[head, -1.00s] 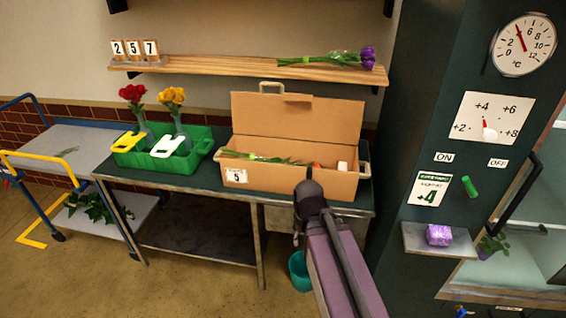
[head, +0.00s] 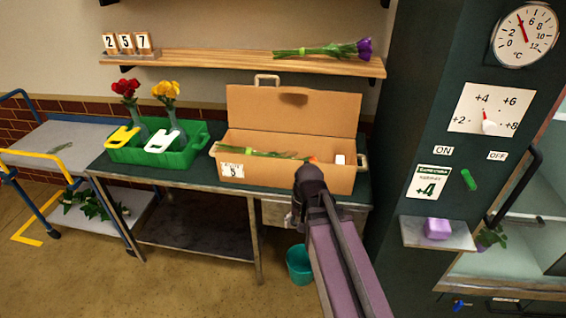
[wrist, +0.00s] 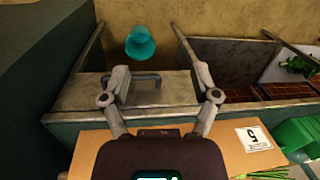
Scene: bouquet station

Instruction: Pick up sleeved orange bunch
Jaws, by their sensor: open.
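A bunch with long green stems (head: 262,153) and a small orange tip at its right end lies in the open cardboard box (head: 330,181) on the green-topped bench. The box's front wall and my arm hide part of it, and I cannot make out a sleeve. Green stems also show at the bottom right of the wrist view (wrist: 268,173). My gripper (wrist: 161,72) is open with nothing between its fingers. It is over the box's front side, and its fingers point towards the drawer front and floor in the wrist view.
A green crate (head: 152,155) with red and yellow flowers stands left of the box. The raised lid (head: 290,118) stands behind it, below a shelf (head: 230,66) with a purple bunch (head: 330,49). A teal bucket (head: 299,265) is on the floor. A dark cabinet stands right.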

